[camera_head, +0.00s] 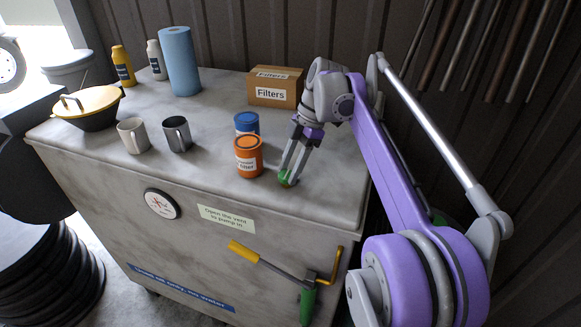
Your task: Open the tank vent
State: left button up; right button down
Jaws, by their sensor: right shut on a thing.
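The tank (300,205) is a large grey cabinet-like body with a flat top. A small green vent knob (285,178) sits near the front edge of its top, right of the orange can. My right gripper (287,174) points down and is shut on the green vent knob. The fingers partly hide the knob, so I cannot tell how far it is turned. A label (227,219) on the front reads "Open the vent to pump it". My left gripper is not in view.
An orange can (248,158) and a blue can (246,124) stand just left of my right gripper. A Filters box (274,90) stands behind. Mugs (133,136), a yellow-lidded bowl (88,112), a blue roll (180,62) and bottles are farther left. A yellow-handled crank (270,262) is on the front.

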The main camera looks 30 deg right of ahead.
jog(key=shift+c, duration=1.8)
grip_release()
jog(key=v, duration=1)
jog(key=shift+r, duration=0.4)
jog(key=shift+d+f, duration=0.1)
